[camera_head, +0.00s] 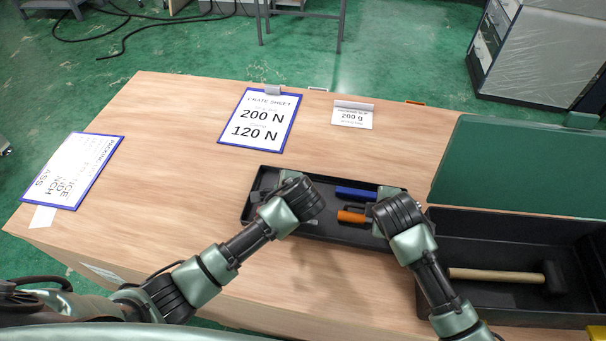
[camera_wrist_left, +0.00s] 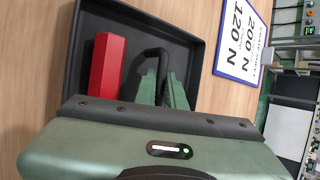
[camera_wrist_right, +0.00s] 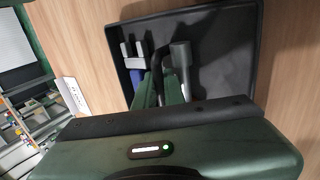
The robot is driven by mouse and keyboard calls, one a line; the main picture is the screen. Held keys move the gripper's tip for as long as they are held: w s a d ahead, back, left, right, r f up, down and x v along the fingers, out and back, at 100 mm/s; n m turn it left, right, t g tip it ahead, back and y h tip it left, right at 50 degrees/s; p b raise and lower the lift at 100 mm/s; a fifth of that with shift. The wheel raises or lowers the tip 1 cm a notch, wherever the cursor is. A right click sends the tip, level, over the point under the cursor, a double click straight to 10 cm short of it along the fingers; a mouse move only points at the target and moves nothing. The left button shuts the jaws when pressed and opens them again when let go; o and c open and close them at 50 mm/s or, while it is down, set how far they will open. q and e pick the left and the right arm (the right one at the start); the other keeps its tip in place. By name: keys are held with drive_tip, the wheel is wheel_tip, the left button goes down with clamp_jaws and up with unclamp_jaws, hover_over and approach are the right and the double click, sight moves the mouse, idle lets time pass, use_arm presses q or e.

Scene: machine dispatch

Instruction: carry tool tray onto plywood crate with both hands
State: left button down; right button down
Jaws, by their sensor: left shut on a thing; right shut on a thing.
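The black tool tray (camera_head: 328,226) is at the middle of the wooden surface in the head view. Tools with a blue handle (camera_head: 355,193) and an orange handle (camera_head: 351,217) lie in it. My left gripper (camera_head: 290,181) is shut on a black loop handle (camera_wrist_left: 152,53) at the tray's left end, beside a red block (camera_wrist_left: 107,68). My right gripper (camera_head: 386,196) is shut on the handle (camera_wrist_right: 166,54) at the right end, beside grey and blue tools. The gripper bodies hide parts of the tray. I cannot tell whether its bottom touches the surface.
An open black toolbox (camera_head: 507,240) with a green lid (camera_head: 520,165) and a mallet (camera_head: 500,275) stands close on the right. Clipboards (camera_head: 260,120) (camera_head: 72,170) and a small card (camera_head: 352,117) lie on the wooden surface (camera_head: 170,140). Its left middle is clear.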

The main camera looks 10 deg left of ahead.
use_arm(q)
drive_tip(key=c, duration=1.5)
unclamp_jaws()
use_arm(e)
drive_tip(key=c, duration=1.5)
unclamp_jaws()
use_arm(q)
drive_tip(key=shift+s, duration=0.1)
drive_tip(key=v, duration=0.8)
use_arm(e)
drive_tip(key=v, duration=1.2)
drive_tip(key=shift+r, duration=0.1)
